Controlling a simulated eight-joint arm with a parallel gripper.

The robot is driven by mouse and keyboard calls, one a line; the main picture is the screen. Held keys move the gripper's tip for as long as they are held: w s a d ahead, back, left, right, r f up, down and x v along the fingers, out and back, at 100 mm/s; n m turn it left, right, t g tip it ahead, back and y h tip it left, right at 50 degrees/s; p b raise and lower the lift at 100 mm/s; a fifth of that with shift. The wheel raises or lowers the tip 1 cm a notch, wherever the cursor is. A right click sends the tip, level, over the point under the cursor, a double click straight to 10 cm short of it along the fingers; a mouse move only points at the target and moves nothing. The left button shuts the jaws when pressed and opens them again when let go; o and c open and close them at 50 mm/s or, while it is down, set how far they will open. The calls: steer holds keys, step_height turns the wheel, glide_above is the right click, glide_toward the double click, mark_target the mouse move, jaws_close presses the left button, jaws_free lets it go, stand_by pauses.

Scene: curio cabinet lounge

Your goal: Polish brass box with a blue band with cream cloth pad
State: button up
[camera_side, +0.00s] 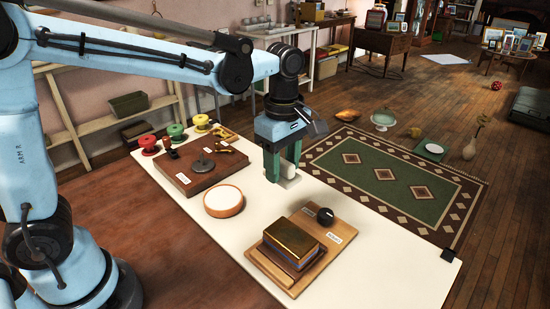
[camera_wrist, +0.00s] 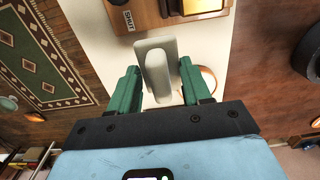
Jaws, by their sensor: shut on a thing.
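The brass box with a blue band (camera_side: 290,241) sits on a wooden board near the table's front right. Part of its gold top shows at the top edge of the wrist view (camera_wrist: 203,6). My gripper (camera_side: 283,168) points down over the white table, behind the box, with its green fingers shut on the upright grip of the cream cloth pad (camera_side: 288,181). The pad also shows between the fingers in the wrist view (camera_wrist: 155,68). It is apart from the box and close to the tabletop; I cannot tell whether it touches.
The wooden board (camera_side: 327,243) also carries a black knob (camera_side: 325,216) and labels. A round wood-rimmed dish (camera_side: 223,202) with a pale top stands left of the gripper. A brown board (camera_side: 187,182) with small fittings and coloured spools lies behind. The white table (camera_side: 385,264) is clear right of the box.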

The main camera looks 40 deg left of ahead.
glide_toward(308, 249)
steer(key=shift+a+f, duration=0.15)
steer(key=shift+f, duration=3.15)
steer(key=shift+a+r, duration=0.1)
steer(key=shift+a, duration=1.1)
steer(key=shift+c, duration=0.5)
steer(key=shift+a, duration=2.65)
steer(key=d, duration=0.4)
steer(key=shift+d, duration=1.95)
step_height(308, 249, up, 8)
steer(key=shift+r, duration=0.15)
steer(key=shift+a, duration=0.15)
